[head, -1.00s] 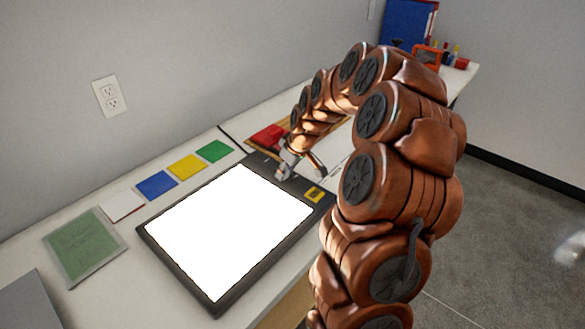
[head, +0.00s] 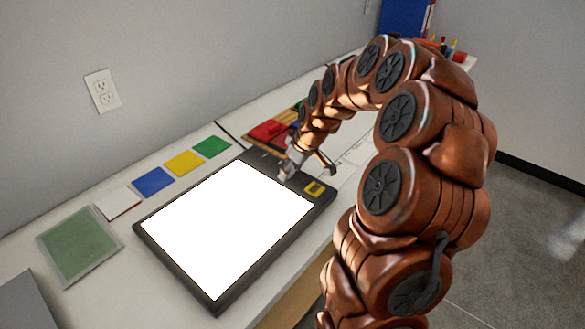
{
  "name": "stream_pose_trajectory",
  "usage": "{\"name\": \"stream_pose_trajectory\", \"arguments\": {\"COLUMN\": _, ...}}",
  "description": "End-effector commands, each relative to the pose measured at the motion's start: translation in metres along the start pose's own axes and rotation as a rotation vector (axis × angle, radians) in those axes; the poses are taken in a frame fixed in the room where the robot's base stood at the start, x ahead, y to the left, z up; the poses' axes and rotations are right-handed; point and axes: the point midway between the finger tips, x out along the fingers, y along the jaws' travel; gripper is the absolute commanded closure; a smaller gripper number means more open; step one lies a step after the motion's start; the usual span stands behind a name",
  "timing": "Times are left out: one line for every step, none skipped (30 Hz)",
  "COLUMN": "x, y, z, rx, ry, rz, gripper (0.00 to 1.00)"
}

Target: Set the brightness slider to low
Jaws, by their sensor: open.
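A light pad (head: 229,228) with a dark frame and a glowing white panel lies on the white table. Its far right end has a dark control strip with a yellow-marked square (head: 314,188). The brightness slider cannot be made out; my gripper and arm cover part of that strip. My gripper (head: 303,174) is at the far end of the pad, over or touching the strip, with its fingers apart and nothing seen between them. Whether it touches the pad cannot be told.
White, blue (head: 153,181), yellow and green (head: 212,147) cards lie in a row along the wall side. A green sheet (head: 78,246) lies at the left. Red items (head: 268,130) lie behind my gripper. A blue binder (head: 402,17) stands at the far end.

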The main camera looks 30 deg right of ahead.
Motion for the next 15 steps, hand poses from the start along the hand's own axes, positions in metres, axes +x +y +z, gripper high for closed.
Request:
{"name": "stream_pose_trajectory", "arguments": {"x": 0.0, "y": 0.0, "z": 0.0, "rx": 0.0, "ry": 0.0, "rz": 0.0, "gripper": 0.44}}
{"name": "stream_pose_trajectory", "arguments": {"x": 0.0, "y": 0.0, "z": 0.0, "rx": 0.001, "ry": 0.0, "rz": 0.0, "gripper": 0.44}}
{"name": "stream_pose_trajectory", "arguments": {"x": -0.001, "y": 0.0, "z": 0.0, "rx": 0.001, "ry": 0.001, "rz": 0.0, "gripper": 0.44}}
{"name": "stream_pose_trajectory", "arguments": {"x": -0.002, "y": 0.0, "z": 0.0, "rx": 0.001, "ry": 0.001, "rz": 0.0, "gripper": 0.44}}
{"name": "stream_pose_trajectory", "arguments": {"x": -0.003, "y": 0.0, "z": 0.0, "rx": 0.001, "ry": 0.001, "rz": 0.001, "gripper": 0.44}}
{"name": "stream_pose_trajectory", "arguments": {"x": -0.006, "y": 0.001, "z": -0.001, "rx": 0.001, "ry": 0.002, "rz": 0.001, "gripper": 0.44}}
{"name": "stream_pose_trajectory", "arguments": {"x": -0.009, "y": 0.001, "z": -0.001, "rx": 0.001, "ry": 0.002, "rz": 0.001, "gripper": 0.44}}
{"name": "stream_pose_trajectory", "arguments": {"x": -0.012, "y": 0.001, "z": -0.001, "rx": 0.001, "ry": 0.003, "rz": 0.002, "gripper": 0.44}}
{"name": "stream_pose_trajectory", "arguments": {"x": -0.018, "y": 0.001, "z": -0.001, "rx": 0.001, "ry": 0.004, "rz": 0.003, "gripper": 0.44}}
{"name": "stream_pose_trajectory", "arguments": {"x": -0.023, "y": 0.001, "z": -0.002, "rx": 0.001, "ry": 0.005, "rz": 0.004, "gripper": 0.44}}
{"name": "stream_pose_trajectory", "arguments": {"x": -0.028, "y": 0.001, "z": -0.002, "rx": 0.001, "ry": 0.005, "rz": 0.004, "gripper": 0.44}}
{"name": "stream_pose_trajectory", "arguments": {"x": -0.036, "y": 0.001, "z": -0.001, "rx": 0.001, "ry": 0.005, "rz": 0.003, "gripper": 0.44}}
{"name": "stream_pose_trajectory", "arguments": {"x": -0.042, "y": 0.001, "z": -0.002, "rx": 0.0, "ry": 0.006, "rz": 0.004, "gripper": 0.44}}
{"name": "stream_pose_trajectory", "arguments": {"x": -0.049, "y": 0.001, "z": -0.002, "rx": 0.0, "ry": 0.007, "rz": 0.005, "gripper": 0.44}}
{"name": "stream_pose_trajectory", "arguments": {"x": -0.057, "y": 0.002, "z": -0.002, "rx": 0.0, "ry": 0.008, "rz": 0.006, "gripper": 0.44}}
